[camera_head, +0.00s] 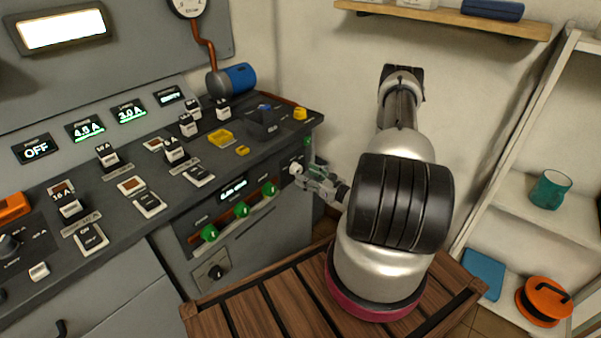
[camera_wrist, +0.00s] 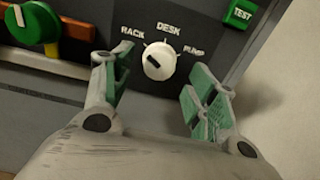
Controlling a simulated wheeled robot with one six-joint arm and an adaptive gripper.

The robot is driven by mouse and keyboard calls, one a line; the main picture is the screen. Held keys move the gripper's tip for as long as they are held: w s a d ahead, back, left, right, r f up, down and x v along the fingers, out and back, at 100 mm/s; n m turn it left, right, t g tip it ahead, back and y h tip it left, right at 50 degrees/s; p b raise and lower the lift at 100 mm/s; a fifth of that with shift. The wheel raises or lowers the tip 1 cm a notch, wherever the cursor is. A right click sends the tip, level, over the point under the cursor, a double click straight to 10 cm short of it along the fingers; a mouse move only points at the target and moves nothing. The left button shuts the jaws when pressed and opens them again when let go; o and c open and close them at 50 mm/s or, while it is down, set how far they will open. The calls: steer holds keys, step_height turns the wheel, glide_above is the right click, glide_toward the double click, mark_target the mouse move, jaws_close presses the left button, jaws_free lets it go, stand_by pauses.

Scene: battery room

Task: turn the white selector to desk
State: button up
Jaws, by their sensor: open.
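The white selector (camera_wrist: 160,60) is a round knob on the dark panel, with labels RACK at left, DESK above and PUMP at right. Its dark mark lies on the knob's left part, slanting up-left, and appears turned toward RACK rather than DESK. In the head view the selector (camera_head: 296,168) shows small at the right end of the console front. My gripper (camera_wrist: 154,78) is open, with one green-padded finger at each side of the knob and visible gaps to it. In the head view my gripper (camera_head: 318,184) is just right of the selector.
A green TEST button (camera_wrist: 240,14) lies up-right of the selector. A green knob (camera_wrist: 36,22) is at left; the console front has several such knobs (camera_head: 241,209). A wooden slatted surface (camera_head: 255,310) is below my arm.

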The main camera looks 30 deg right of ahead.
mark_target(299, 171)
steer(key=shift+x, duration=1.85)
steer(key=shift+c, duration=0.5)
steer(key=c, duration=0.9)
steer(key=shift+c, duration=0.2)
steer(key=m, duration=0.5)
steer(key=shift+m, duration=0.3)
steer(key=m, duration=0.6)
